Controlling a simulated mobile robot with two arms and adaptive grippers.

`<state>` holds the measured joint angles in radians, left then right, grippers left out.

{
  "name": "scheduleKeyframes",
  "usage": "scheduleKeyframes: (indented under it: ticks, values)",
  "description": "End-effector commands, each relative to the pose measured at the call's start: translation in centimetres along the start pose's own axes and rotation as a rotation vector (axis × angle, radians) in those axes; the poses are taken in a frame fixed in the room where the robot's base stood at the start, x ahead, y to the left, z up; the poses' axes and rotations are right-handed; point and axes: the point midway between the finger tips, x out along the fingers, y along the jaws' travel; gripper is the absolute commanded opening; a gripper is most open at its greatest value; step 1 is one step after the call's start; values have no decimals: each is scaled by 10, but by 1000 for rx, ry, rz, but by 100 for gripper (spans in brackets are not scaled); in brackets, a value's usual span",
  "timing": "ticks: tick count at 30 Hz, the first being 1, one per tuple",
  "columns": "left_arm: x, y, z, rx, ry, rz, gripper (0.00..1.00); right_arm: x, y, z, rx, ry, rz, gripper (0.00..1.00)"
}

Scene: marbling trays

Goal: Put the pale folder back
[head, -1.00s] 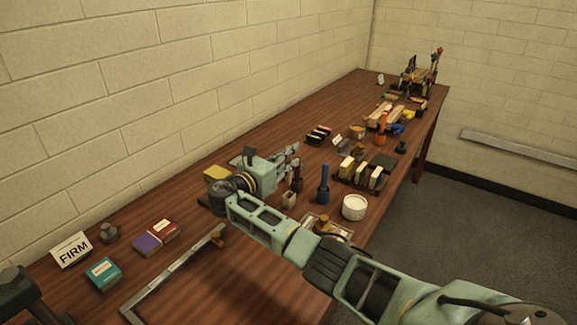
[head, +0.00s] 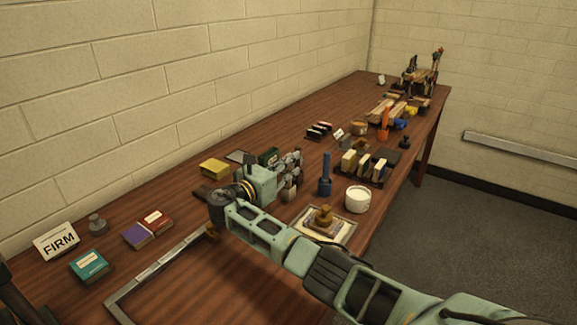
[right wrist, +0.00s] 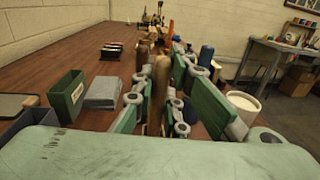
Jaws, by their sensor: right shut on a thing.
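In the right wrist view my right gripper (right wrist: 165,95) is shut on a slim, upright brown piece (right wrist: 159,88) with a rounded top. Its lower end is hidden by the fingers. I cannot tell whether this piece is the pale folder, and I cannot make out another folder for sure. My left gripper is not in view.
A white tub (head: 357,200), a blue bottle (head: 325,178) and a tray with a brown knobbed block (head: 323,216) stand to the right. A dark rack (head: 370,174) lies beyond. A dark green box (right wrist: 68,95) is left of the fingers. A metal frame (head: 160,272) lies in front.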

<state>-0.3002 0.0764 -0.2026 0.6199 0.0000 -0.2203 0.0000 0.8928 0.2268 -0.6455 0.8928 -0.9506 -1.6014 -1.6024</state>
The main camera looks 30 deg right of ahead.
Motion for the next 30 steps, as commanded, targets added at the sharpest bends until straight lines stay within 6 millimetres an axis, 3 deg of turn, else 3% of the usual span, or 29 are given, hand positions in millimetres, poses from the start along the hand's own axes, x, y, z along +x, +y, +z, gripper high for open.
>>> scheduleKeyframes:
  ticks: [29,30]
  values:
    - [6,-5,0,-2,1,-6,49,0,0,-12,0,0,0,0]
    - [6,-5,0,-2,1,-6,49,0,0,-11,0,0,1,15]
